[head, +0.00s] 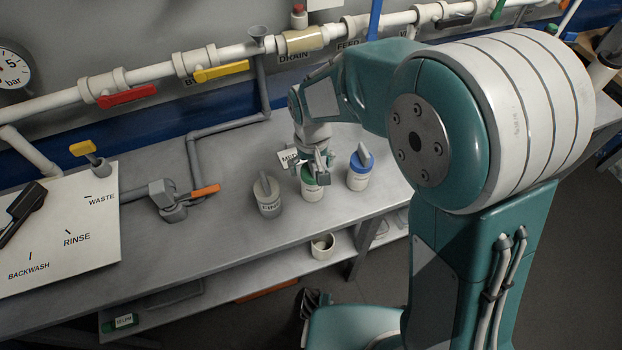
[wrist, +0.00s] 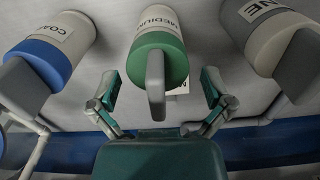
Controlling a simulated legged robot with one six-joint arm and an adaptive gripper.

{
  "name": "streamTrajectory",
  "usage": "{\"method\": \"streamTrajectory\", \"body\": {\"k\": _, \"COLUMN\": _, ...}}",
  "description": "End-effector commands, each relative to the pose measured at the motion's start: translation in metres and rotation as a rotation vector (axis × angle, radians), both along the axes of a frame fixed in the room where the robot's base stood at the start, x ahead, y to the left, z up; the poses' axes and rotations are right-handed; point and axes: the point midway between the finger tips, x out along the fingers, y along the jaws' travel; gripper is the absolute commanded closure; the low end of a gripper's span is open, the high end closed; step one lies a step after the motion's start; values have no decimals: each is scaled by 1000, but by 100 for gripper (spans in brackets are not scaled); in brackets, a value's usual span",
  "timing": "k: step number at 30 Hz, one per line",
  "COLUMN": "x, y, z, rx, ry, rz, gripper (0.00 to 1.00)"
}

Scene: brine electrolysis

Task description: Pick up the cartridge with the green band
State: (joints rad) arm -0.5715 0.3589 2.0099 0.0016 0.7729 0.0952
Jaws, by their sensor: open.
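The cartridge with the green band (head: 309,190) stands upright on the grey bench, between two other cartridges. In the wrist view the green-banded cartridge (wrist: 158,45) is labelled MEDIUM and its grey handle points toward my gripper (wrist: 160,88). In the head view my gripper (head: 316,163) is directly above and around the top of this cartridge and partly hides it. Its fingers are open, one on each side of the handle in the wrist view, with gaps between. I cannot tell whether any finger touches the cartridge.
A blue-banded cartridge (head: 359,171) stands close on the right, and a grey-topped cartridge (head: 267,197) on the left. Pipes with valves run along the wall behind. A grey valve with an orange handle (head: 205,190) is further left. The bench front edge is near.

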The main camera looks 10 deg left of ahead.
Motion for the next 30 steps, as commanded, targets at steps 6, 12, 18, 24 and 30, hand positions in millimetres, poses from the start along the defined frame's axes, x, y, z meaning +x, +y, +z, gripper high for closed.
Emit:
{"method": "streamTrajectory", "body": {"k": 6, "x": 0, "y": 0, "z": -10, "rx": 0, "ry": -1, "rz": -1, "gripper": 0}}
{"method": "streamTrajectory", "body": {"k": 12, "x": 0, "y": 1, "z": -10, "rx": 0, "ry": -1, "rz": 0, "gripper": 36}}
{"method": "streamTrajectory", "body": {"k": 18, "x": 0, "y": 1, "z": -10, "rx": -1, "ry": 0, "rz": 0, "gripper": 83}}
{"method": "streamTrajectory", "body": {"k": 24, "x": 0, "y": 1, "z": -10, "rx": -1, "ry": 0, "rz": -1, "gripper": 83}}
{"method": "streamTrajectory", "body": {"k": 30, "x": 0, "y": 1, "z": 0, "rx": 1, "ry": -2, "rz": 0, "gripper": 83}}
